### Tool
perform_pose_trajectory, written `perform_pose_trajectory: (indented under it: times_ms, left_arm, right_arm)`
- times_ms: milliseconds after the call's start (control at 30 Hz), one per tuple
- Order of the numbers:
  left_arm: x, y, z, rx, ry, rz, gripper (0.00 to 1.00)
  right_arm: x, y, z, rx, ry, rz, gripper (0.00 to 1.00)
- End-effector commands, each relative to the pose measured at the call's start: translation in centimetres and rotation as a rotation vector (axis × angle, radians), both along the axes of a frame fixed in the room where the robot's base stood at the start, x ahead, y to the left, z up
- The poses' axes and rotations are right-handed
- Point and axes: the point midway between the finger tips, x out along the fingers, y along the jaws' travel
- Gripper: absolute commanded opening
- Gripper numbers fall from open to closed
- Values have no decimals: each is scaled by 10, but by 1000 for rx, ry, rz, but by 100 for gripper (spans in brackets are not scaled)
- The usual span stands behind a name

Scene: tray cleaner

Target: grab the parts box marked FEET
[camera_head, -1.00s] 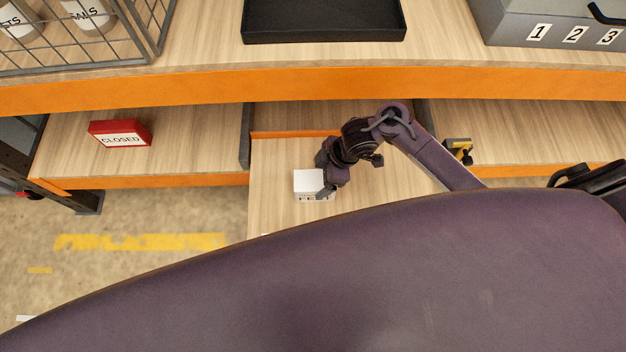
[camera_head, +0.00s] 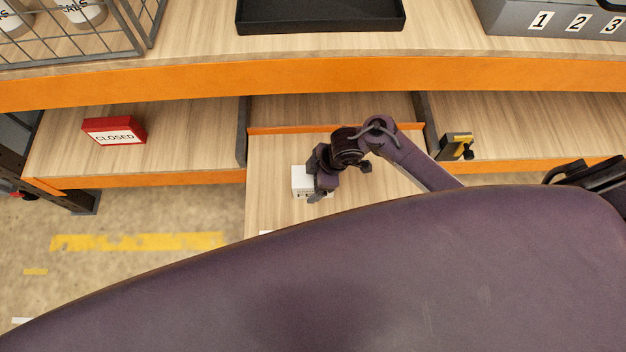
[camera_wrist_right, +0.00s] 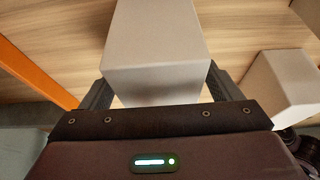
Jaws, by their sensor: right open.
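A small white box (camera_head: 301,178) stands on the pulled-out wooden shelf in the head view, partly hidden behind my right gripper (camera_head: 317,186). In the right wrist view, a plain pale box (camera_wrist_right: 155,45) sits between the two fingers of my right gripper (camera_wrist_right: 160,90). The fingers are apart, one at each side of the box's near end. Whether they touch it I cannot tell. A second pale box (camera_wrist_right: 285,85) stands to the right, outside the fingers. I can read no FEET marking on either box. My left gripper is not in view.
Above are a black tray (camera_head: 320,27), a wire basket (camera_head: 80,45) and a grey case numbered 1, 2, 3 (camera_head: 510,18). Dividers flank the pulled-out shelf.

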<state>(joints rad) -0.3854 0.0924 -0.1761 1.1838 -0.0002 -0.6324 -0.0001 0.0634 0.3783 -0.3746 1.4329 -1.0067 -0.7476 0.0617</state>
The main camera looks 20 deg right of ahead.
Motion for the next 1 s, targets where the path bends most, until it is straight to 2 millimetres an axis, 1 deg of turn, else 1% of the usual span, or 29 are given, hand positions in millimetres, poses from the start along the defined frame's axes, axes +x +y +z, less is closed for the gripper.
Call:
perform_pose_trajectory:
  times_ms: [433,867,1000]
  left_arm:
    - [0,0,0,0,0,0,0]
    - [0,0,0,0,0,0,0]
    - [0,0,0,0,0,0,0]
  right_arm:
    - [0,0,-3,-1,-1,0,85]
    - [0,0,-3,-1,1,-1,28]
    - [1,0,-2,0,-1,0,27]
